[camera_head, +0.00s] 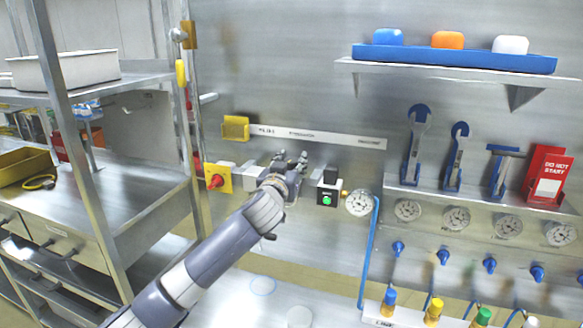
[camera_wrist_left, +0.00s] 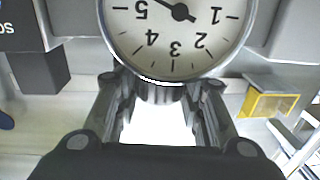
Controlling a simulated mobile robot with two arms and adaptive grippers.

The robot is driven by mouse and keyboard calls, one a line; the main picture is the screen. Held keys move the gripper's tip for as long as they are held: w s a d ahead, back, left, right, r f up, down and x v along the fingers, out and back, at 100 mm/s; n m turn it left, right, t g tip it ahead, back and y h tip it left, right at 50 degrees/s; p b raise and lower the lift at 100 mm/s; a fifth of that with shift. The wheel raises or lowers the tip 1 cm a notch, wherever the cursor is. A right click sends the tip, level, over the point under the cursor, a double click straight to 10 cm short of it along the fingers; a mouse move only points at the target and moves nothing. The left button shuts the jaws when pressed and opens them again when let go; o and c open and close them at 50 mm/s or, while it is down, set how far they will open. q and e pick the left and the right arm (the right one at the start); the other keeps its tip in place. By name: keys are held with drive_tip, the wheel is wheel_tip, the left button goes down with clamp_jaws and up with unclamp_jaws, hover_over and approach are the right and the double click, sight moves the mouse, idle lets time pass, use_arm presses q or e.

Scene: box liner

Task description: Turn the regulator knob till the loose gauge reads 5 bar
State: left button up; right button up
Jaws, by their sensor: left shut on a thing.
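My left gripper (camera_head: 290,182) reaches the steel back panel, and its fingers (camera_wrist_left: 160,115) are shut on a ridged round knob (camera_wrist_left: 162,90) in the left wrist view. A white-faced gauge (camera_wrist_left: 175,45) sits right by the knob, with its numbers upside down. Its dark needle lies slanted near the 5 side; the top of the dial is cut off, so I cannot tell the exact reading. Another white gauge (camera_head: 360,202) stands on the panel to the right, too small to read. I cannot tell which one is the loose gauge. My right gripper is not in view.
A black box with a green button (camera_head: 327,194) is just right of my gripper, and a yellow plate with a red knob (camera_head: 217,180) is to its left. A blue hose (camera_head: 369,255) runs down. Several gauges and blue valves line the right. A steel shelf rack (camera_head: 110,205) stands left.

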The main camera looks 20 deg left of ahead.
sight(292, 159)
use_arm(q)
drive_tip(key=n+y+b, duration=0.2)
drive_tip(key=b, duration=0.1)
drive_tip(key=n+g+y+b, duration=0.1)
drive_tip(key=y+b, duration=0.2)
drive_tip(key=f+n+g+y+b, duration=0.1)
drive_tip(key=n+y+b, duration=0.1)
drive_tip(key=y+b, duration=0.1)
drive_tip(key=shift+d+n+b, duration=0.15)
drive_tip(key=shift+n+b, duration=0.15)
drive_tip(key=shift+b, duration=0.25)
drive_tip(key=n+g+y+b, duration=0.1)
drive_tip(key=g+y, duration=0.1)
drive_tip(key=shift+r+n+y+b, duration=0.3)
drive_tip(key=shift+n+b, duration=0.05)
drive_tip(key=shift+n, duration=0.05)
drive_tip(key=shift+r+n+g+y+b, duration=0.15)
drive_tip(key=shift+n+g+y+b, duration=0.3)
drive_tip(key=shift+n+g+y, duration=0.35)
drive_tip(key=shift+g, duration=0.3)
drive_tip(key=o, duration=1.1)
drive_tip(key=shift+r, duration=0.15)
wheel_tip(292, 159, up, 10)
drive_tip(key=shift+f, duration=0.15)
drive_tip(key=shift+f, duration=0.1)
